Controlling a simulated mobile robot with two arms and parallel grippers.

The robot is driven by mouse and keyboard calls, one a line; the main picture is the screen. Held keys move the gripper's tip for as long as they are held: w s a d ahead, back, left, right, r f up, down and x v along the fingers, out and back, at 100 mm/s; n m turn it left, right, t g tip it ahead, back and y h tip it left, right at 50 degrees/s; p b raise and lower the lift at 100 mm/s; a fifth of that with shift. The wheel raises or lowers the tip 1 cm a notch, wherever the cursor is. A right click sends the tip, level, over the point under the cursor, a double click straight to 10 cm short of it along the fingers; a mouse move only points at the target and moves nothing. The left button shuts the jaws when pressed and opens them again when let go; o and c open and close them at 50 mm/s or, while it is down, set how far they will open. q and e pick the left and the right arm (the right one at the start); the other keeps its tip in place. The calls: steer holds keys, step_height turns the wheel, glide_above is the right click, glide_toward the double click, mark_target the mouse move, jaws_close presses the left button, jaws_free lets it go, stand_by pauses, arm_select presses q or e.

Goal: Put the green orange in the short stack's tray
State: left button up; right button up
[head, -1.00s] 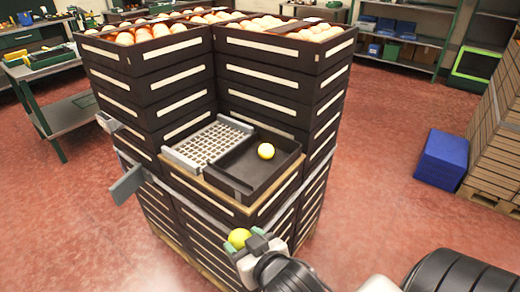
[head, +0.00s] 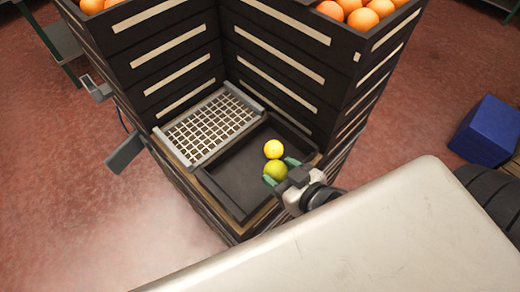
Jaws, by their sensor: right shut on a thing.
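The short stack's dark tray (head: 231,184) sits in the middle, in the corner between taller crate stacks. A yellow orange (head: 273,149) lies in its right part. My right gripper (head: 280,172) is shut on the green orange (head: 276,171), which is yellowish green, with one green fingertip on each side. It is over the right part of the tray, just in front of the yellow orange in the picture. I cannot tell whether the green orange touches the tray floor or the yellow one. My left gripper is not in view.
A grey grid rack (head: 208,126) lies left of the tray. Tall dark crates (head: 290,60) filled with oranges rise behind and right. A grey plate (head: 125,152) juts out at the left. A blue box (head: 487,131) stands on the floor at right.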

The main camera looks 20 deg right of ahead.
steer(key=shift+s+r+y+p, duration=0.3)
steer(key=shift+s+r+p, duration=0.3)
steer(key=shift+r, duration=0.25)
steer(key=shift+s+a+r+n+g, duration=0.1)
steer(key=shift+s+n+g, duration=0.2)
steer(key=shift+s+n, duration=0.1)
steer(key=shift+a+p, duration=0.25)
steer(key=shift+p, duration=0.1)
steer(key=p, duration=0.2)
glide_above(244, 183)
step_height(244, 183, down, 7)
steer(key=shift+s+d+r, duration=0.1)
steer(key=shift+s+d, duration=0.05)
steer(key=shift+w+f, duration=0.2)
steer(key=shift+f, duration=0.35)
step_height(244, 183, down, 3)
steer(key=shift+f, duration=0.1)
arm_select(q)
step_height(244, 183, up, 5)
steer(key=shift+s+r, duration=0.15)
arm_select(e)
steer(key=shift+f, duration=0.15)
